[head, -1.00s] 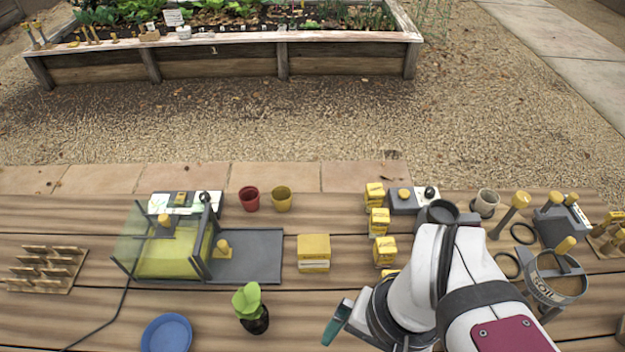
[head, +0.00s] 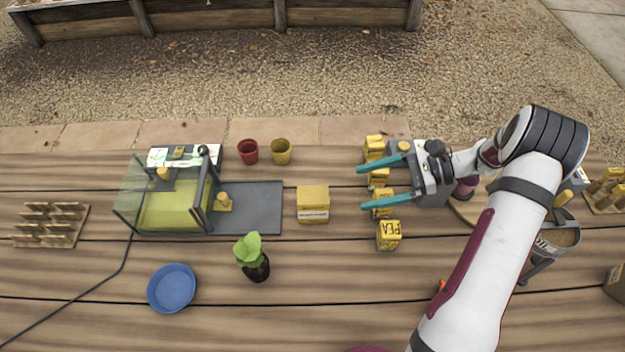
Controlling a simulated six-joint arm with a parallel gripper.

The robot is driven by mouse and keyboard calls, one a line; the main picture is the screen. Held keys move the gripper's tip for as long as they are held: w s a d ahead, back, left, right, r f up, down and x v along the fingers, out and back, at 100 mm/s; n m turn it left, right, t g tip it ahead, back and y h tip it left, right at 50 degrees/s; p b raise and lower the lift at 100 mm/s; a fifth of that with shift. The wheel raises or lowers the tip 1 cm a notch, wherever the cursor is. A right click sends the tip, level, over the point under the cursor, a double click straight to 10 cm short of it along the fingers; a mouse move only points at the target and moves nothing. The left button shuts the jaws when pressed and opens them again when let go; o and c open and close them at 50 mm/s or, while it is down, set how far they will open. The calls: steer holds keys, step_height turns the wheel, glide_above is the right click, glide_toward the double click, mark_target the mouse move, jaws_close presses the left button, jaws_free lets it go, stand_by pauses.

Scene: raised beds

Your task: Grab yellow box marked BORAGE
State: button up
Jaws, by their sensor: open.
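Several small yellow boxes stand in a column right of the table's middle. The nearest yellow box (head: 388,235) reads PEA. Behind it are a second box (head: 383,212), a third box (head: 379,183) and the farthest box (head: 374,146); I cannot read BORAGE on any of them. My gripper (head: 364,187) is open, its two teal fingers pointing left across the column. The fingers partly cover the boxes behind PEA; whether they touch any box I cannot tell. Nothing is visibly held.
A wider yellow box (head: 313,203) with an unreadable label stands left of the column. Further left are a green plant (head: 250,257), a blue dish (head: 172,288), a clear-sided case (head: 170,200), a red pot (head: 248,151) and a yellow pot (head: 281,151). The front middle boards are clear.

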mark_target(303, 198)
steer(key=x, duration=1.5)
steer(key=shift+w+a+f, duration=0.1)
steer(key=shift+w+a, duration=0.1)
steer(key=shift+w, duration=0.05)
steer(key=c, duration=1.5)
